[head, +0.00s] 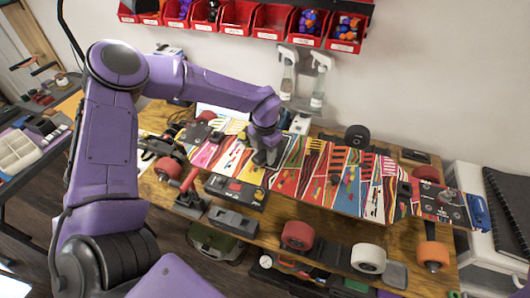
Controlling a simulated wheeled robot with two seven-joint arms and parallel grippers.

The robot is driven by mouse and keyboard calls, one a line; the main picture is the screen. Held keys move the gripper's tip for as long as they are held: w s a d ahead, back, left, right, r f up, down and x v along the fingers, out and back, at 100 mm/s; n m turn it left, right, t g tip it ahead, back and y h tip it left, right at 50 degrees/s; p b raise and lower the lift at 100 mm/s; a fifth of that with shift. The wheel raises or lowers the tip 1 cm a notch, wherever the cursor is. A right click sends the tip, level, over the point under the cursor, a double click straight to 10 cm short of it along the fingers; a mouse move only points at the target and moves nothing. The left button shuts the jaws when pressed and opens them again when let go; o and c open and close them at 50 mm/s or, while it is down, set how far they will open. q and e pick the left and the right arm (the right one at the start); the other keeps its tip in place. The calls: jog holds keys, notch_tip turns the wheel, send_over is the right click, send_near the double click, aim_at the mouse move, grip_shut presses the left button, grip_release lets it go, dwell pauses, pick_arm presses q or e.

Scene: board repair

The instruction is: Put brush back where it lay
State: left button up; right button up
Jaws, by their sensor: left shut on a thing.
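My left gripper (264,156) is over the left part of a long, brightly patterned board (312,165), with its fingers pointing down. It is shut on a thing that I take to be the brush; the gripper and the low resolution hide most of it. I cannot tell whether the held thing touches the board. My right gripper is not in view.
Spray bottles (319,82) and red bins (271,19) are behind. A dark box (236,191) sits in front.

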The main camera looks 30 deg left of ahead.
aim_at(265, 152)
pick_arm(q)
jog(key=shift+f, duration=0.1)
jog(key=o, duration=1)
jog(key=shift+r, duration=0.3)
notch_tip(265, 152, up, 12)
jog(key=shift+f+b, duration=0.15)
jog(key=shift+b, duration=0.7)
